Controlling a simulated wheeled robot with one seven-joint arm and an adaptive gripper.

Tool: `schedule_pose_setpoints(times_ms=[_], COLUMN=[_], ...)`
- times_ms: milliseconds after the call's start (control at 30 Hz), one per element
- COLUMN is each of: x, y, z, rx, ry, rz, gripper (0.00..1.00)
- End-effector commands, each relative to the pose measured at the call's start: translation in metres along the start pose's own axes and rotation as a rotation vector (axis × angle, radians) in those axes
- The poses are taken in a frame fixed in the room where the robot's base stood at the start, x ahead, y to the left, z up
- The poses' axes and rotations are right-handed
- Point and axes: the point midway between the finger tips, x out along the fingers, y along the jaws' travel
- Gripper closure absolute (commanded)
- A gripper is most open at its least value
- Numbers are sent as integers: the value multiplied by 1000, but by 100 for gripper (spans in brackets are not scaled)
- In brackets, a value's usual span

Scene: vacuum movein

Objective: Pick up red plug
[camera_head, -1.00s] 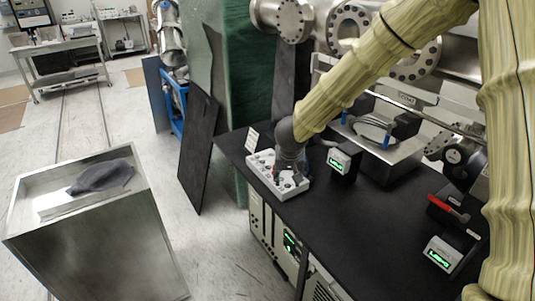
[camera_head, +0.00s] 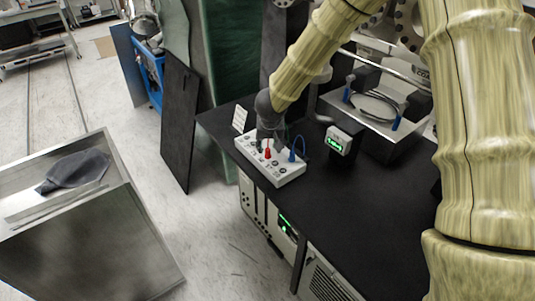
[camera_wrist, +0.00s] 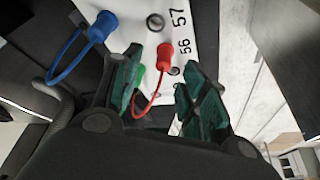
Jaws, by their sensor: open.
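The red plug (camera_head: 267,153) stands on the white socket box (camera_head: 287,178) on the black bench. In the wrist view the red plug (camera_wrist: 164,55) stands on the box's white face, with a red cable looping back from it. My gripper (camera_head: 270,135) is over the box; in the wrist view my gripper (camera_wrist: 163,75) has its two green-padded fingers apart. The red plug shows between and just beyond the fingertips, and no grip on it is visible. A green plug (camera_wrist: 138,76) is beside the left finger. A blue plug (camera_wrist: 102,27) is farther left.
A small box with a green display (camera_head: 339,142) stands right of the socket box. A metal tray with cables (camera_head: 375,115) is behind it. A white label card (camera_head: 240,118) stands at the left. The front of the black bench is clear.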

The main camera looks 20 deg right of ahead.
Motion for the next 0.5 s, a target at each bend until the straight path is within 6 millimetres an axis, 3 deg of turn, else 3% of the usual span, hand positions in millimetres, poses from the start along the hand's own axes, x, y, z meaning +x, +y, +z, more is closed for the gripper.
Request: schedule_pose_setpoints(times_ms=[167,500], x=[7,46], y=[0,-5], z=[-1,-1], rx=[2,2], ry=[1,0], rz=[0,1], gripper=[57,57])
